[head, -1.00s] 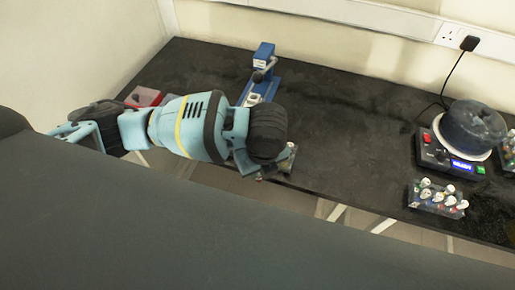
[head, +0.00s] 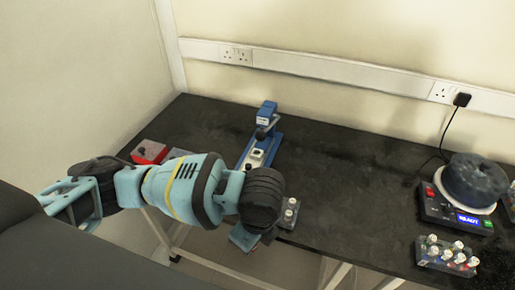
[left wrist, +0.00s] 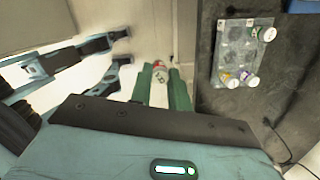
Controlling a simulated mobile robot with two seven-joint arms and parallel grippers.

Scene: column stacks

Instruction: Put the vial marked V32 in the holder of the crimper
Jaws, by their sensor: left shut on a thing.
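My left gripper (left wrist: 160,88) is shut on a vial (left wrist: 159,72) with a red and white top, held between the green fingertips; its marking is too small to read. The gripper hangs over the floor, just off the table's front edge. In the head view the wrist hides most of the gripper (head: 243,237) and the vial. The blue crimper (head: 266,116) stands on the table behind the arm, with its pale holder (head: 256,157) on the base, clear and apart from the gripper. My right gripper is not in view.
A small clear rack (left wrist: 236,50) with a few capped vials sits at the table's front edge beside the gripper. A red and grey box (head: 150,152) is left of the crimper. A device with a dark bowl (head: 473,182) and another vial rack (head: 445,254) stand right. The table middle is clear.

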